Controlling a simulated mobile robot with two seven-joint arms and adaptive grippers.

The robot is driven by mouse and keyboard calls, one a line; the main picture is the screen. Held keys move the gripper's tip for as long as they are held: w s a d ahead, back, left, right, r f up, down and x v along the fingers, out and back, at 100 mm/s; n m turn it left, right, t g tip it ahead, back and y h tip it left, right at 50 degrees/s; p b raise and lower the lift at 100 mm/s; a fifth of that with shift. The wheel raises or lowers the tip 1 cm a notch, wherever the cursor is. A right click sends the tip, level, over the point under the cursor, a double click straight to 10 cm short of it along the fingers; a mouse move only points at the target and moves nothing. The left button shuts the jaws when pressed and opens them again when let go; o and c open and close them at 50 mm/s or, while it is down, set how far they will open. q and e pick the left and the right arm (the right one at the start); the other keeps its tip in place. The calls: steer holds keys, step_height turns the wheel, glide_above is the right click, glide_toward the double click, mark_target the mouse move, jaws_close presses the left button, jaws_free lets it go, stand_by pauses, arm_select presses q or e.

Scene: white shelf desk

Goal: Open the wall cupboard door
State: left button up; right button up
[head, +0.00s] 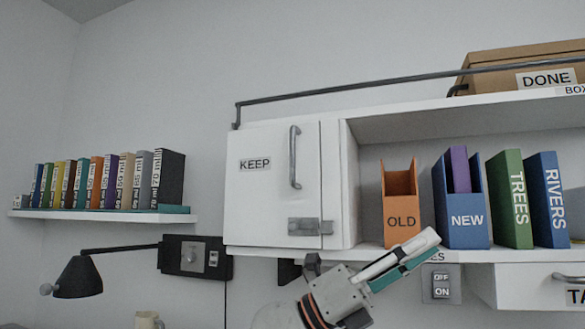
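The white wall cupboard door (262,195) carries a KEEP label and looks shut. A vertical grey bar handle (295,158) is on its right part. A grey metal latch (308,226) sits low on the door and reaches across its right edge. My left gripper (425,250) is below and to the right of the door, in front of the shelf edge under the OLD and NEW holders. It is apart from the handle and latch in the picture. Its white and teal fingers lie close together, seen side-on, so the gap is unclear. My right gripper is not in view.
An orange OLD holder (400,209), a blue NEW holder (466,220) and TREES (511,199) and RIVERS (549,199) binders stand right of the cupboard. A dark rail (345,88) runs above. A black lamp (78,278) hangs at left.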

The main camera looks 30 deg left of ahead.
arm_select(q)
steer(key=s+a+r+n+t+y, duration=0.1)
steer(key=a+r+t+y, duration=0.1)
steer(key=a+r+y, duration=0.45)
steer(key=s+a+r+n+t+y, duration=0.15)
steer(key=a+r+y, duration=0.25)
steer(key=a+r, duration=0.55)
steer(key=s+a+r+t+y, duration=0.1)
steer(key=a+r+t+y, duration=0.3)
steer(key=a, duration=0.8)
steer(key=g+y+p, duration=0.1)
glide_above(292, 177)
steer(key=shift+w+a+f, duration=0.15)
steer(key=shift+w+f, duration=0.15)
steer(key=shift+w, duration=0.05)
jaws_close()
